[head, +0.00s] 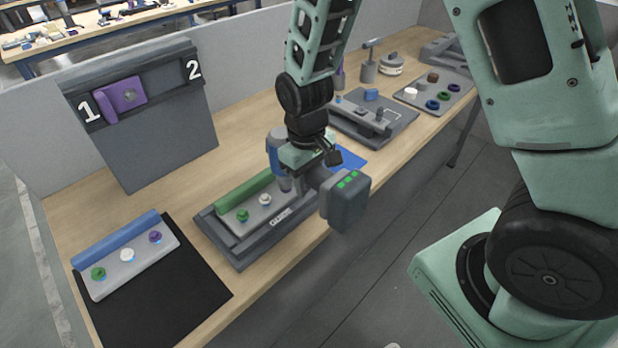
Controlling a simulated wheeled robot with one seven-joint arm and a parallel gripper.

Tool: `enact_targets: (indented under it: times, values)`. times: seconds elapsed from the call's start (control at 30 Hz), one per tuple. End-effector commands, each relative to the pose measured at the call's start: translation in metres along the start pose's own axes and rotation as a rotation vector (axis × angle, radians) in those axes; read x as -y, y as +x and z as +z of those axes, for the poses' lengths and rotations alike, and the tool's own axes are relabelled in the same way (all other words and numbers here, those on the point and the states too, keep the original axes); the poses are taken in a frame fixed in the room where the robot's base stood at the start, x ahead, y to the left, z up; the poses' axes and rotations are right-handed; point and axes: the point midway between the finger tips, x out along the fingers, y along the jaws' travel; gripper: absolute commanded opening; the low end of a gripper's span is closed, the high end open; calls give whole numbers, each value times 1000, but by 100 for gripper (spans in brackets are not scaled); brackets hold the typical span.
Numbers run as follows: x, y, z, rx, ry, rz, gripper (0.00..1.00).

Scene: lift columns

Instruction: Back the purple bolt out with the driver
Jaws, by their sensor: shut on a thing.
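My gripper (312,157) is shut on the driver, a tool with a blue-grey head (277,150) and a dark battery block (345,200) with green lights. The driver's head is upright, nose down, over the right end of the grey plate in the dark fixture (240,254). That plate (252,220) has a green bar (243,190) behind it, with a green bolt (243,215) and a white bolt (265,200) showing. The spot under the nose is hidden, so I cannot tell if a purple bolt is there. Another purple bolt (155,237) shows on the left plate (130,262).
The left plate, with a blue bar (116,240), lies on a black mat (190,285). A dark board (150,140) marked 1 and 2 stands behind, with a purple piece (125,96) by the 1. A tray of coloured parts (433,93) and another fixture (375,128) are farther right.

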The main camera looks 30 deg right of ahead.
Motion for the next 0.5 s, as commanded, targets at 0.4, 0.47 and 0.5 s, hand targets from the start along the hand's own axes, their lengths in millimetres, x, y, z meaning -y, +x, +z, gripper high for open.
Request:
enact_targets:
  times: [0.4,0.47,0.5]
  values:
    - [0,4,-1,-1,0,0,0]
    - [0,4,-1,-1,0,0,0]
    - [0,5,-1,-1,0,0,0]
